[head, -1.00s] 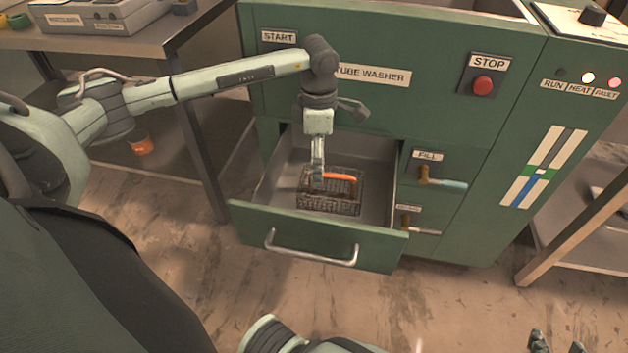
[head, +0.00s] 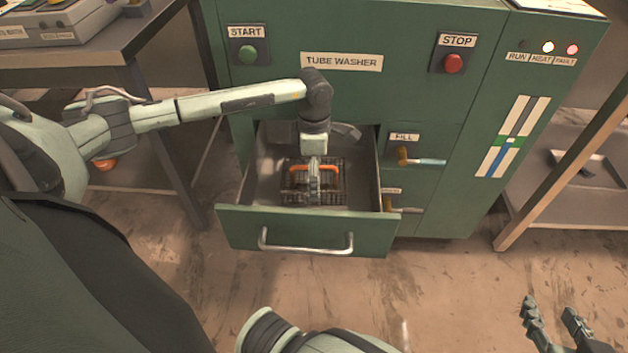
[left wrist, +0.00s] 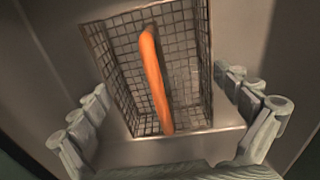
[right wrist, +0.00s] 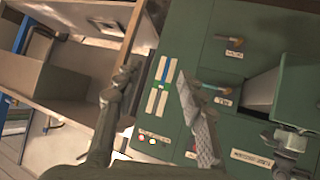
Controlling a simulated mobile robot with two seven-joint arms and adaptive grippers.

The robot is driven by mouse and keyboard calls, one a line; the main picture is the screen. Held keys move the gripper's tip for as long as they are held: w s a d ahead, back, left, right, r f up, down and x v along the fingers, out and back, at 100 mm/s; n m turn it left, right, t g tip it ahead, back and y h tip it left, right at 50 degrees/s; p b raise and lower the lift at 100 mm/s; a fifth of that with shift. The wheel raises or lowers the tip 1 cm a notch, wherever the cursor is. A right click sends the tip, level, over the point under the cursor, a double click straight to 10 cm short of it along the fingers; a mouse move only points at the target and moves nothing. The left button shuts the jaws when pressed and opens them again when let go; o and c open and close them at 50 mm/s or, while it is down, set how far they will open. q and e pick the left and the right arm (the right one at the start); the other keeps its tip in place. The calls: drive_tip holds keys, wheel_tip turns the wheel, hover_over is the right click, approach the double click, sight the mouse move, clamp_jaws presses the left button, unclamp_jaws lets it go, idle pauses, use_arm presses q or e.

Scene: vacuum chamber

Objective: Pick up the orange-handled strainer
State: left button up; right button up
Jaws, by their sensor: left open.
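The strainer is a dark wire-mesh basket (head: 290,192) with an orange handle (head: 297,170) across its top. It sits in the open drawer of the tube washer. My left gripper (head: 315,188) points down over the basket's middle, in front of part of the handle. In the left wrist view the orange handle (left wrist: 157,85) runs between the open, wide-apart fingers, with the mesh basket (left wrist: 188,65) below. I see no finger touching the handle there. My right gripper (head: 550,308) is open and empty at the lower right, away from the drawer.
The drawer (head: 290,228) has a front handle and walls around the basket. The green tube washer (head: 400,100) rises behind, with fill lever (head: 425,161) at right. A metal table (head: 130,45) stands left, a wooden-framed shelf (head: 565,185) right.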

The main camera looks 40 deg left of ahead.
use_arm(q)
drive_tip(key=c, duration=0.9)
drive_tip(key=shift+c, duration=0.3)
drive_tip(key=shift+r, duration=0.2)
